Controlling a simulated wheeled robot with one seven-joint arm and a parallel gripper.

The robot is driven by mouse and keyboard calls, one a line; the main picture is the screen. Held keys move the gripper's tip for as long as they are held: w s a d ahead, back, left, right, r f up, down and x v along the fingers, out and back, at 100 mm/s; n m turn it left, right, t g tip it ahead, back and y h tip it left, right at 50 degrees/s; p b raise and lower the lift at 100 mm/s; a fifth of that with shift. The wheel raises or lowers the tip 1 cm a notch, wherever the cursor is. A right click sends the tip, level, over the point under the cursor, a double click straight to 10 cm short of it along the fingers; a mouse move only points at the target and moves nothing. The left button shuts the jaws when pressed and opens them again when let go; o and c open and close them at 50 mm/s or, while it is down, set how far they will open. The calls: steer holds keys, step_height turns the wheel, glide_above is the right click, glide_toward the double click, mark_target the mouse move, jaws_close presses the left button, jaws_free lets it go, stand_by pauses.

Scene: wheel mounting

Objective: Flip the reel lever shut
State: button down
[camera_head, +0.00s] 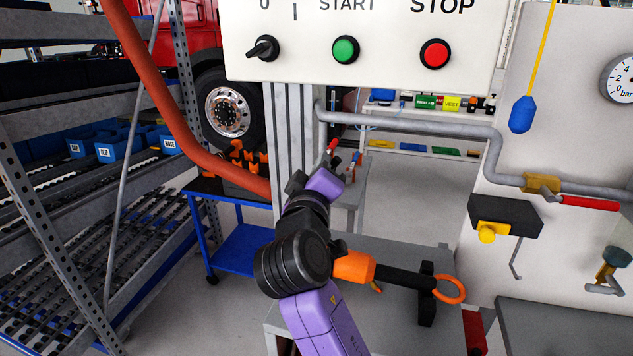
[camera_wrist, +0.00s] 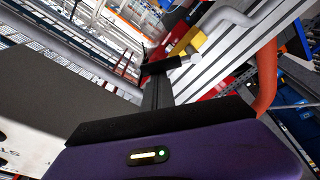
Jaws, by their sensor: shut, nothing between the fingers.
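In the head view, a red lever (camera_head: 332,146) shows beside the grey column, below the bend of a grey pipe; its valve is mostly hidden by my arm. Another red lever (camera_head: 590,203) with a yellow valve body (camera_head: 542,183) sits on the same pipe at the right. I cannot tell for sure which is the reel lever. In the wrist view, my gripper (camera_wrist: 160,68) is shut and empty. Its dark fingertips appear close to a yellow valve body (camera_wrist: 188,40) under a grey pipe elbow (camera_wrist: 228,18); I cannot tell if they touch.
A white control panel (camera_head: 300,62) hangs above my arm. An orange-red hose (camera_head: 150,85) runs down to the grey column (camera_head: 291,120). A blue trolley (camera_head: 240,248) and a rack stand left.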

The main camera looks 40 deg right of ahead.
steer(key=s+f+m+b, duration=0.1)
steer(key=m+b, duration=0.2)
steer(key=b, duration=0.1)
steer(key=s+d+f+m+h+b, duration=0.1)
steer(key=m+b, duration=0.3)
steer(key=s+d+f+m+g+b, duration=0.1)
steer(key=m+b, duration=0.2)
steer(key=b, duration=0.1)
steer(key=shift+f+m+h+b, duration=0.3)
steer(key=shift+f, duration=0.05)
steer(key=shift+s+d+f, duration=0.1)
step_height(320, 180, up, 5)
steer(key=p, duration=0.4)
steer(key=f+b+v, duration=0.1)
steer(key=b+v, duration=0.1)
steer(key=v, duration=0.7)
